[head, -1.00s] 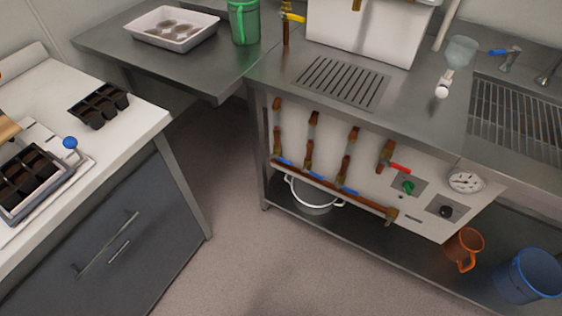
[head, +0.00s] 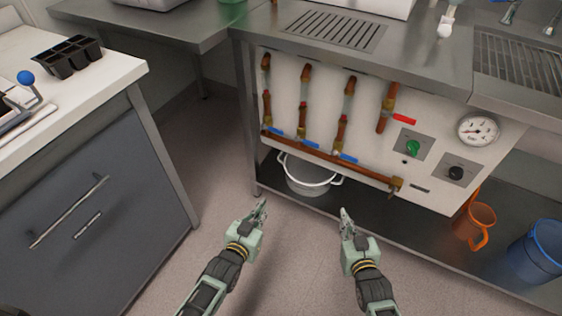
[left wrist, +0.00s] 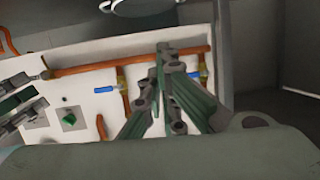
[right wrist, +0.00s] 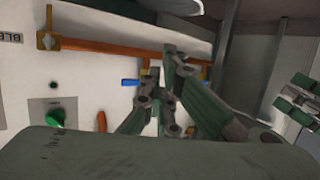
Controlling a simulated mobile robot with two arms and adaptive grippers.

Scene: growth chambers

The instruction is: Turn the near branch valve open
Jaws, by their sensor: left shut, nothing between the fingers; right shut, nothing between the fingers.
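A white panel under the steel counter carries several upright copper branch pipes. Three have blue lever valves at the bottom: a left one (head: 276,132), a middle one (head: 310,145) and a right one (head: 346,158). Each blue lever points sideways, across its pipe. Which one is the near branch valve I cannot tell for sure. My left gripper (head: 261,208) is shut and empty, below and left of the panel. My right gripper (head: 345,213) is shut and empty, below the right blue lever. Blue levers also show in the left wrist view (left wrist: 106,89) and right wrist view (right wrist: 130,82).
A copper manifold (head: 335,168) runs along the panel's bottom. A red lever (head: 404,118), a green knob (head: 413,148), a black knob (head: 456,173) and a gauge (head: 478,131) lie to the right. A white pot (head: 308,181), orange jug (head: 479,222) and blue bucket (head: 538,250) stand below.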

